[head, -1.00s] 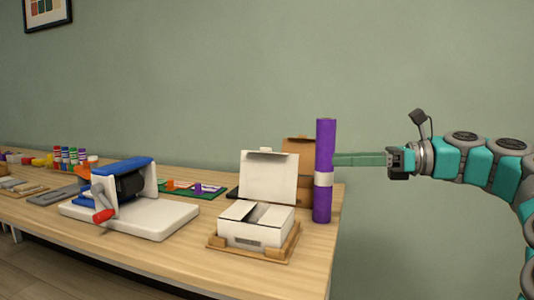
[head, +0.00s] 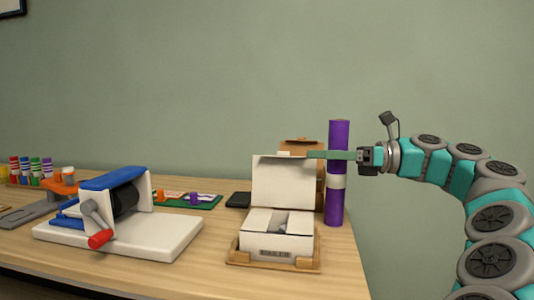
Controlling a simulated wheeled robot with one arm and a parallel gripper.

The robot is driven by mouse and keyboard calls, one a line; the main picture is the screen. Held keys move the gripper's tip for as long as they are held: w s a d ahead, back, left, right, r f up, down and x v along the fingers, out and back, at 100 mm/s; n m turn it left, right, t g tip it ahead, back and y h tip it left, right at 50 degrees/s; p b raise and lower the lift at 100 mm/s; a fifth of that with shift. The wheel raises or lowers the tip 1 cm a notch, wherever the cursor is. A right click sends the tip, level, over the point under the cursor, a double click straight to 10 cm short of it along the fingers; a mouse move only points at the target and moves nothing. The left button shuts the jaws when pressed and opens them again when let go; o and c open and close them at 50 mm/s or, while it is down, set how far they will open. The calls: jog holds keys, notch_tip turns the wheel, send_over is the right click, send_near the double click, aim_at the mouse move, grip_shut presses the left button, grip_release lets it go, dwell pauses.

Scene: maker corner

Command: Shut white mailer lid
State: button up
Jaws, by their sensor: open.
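The white mailer (head: 277,243) sits on a wooden tray (head: 315,262) near the right end of the table. Its lid (head: 283,183) stands upright at the back of the box, open, with a small tab at its top edge. The box is open on top, with inner flaps and something grey partly visible inside. My gripper (head: 330,155) comes in from the right, with its long green fingers reaching left to the top edge of the lid. I cannot tell whether they touch it. No held object shows.
An upright purple roll (head: 337,200) with a white band stands right of the mailer, close to my gripper. A brown box (head: 302,146) is behind the lid. A white and blue machine with a red-handled crank (head: 120,225) stands to the left. Bare table lies between them.

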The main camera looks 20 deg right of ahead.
aim_at(284, 156)
jog(key=shift+b+x, duration=0.7)
jog(key=shift+x, duration=3.25)
grip_shut()
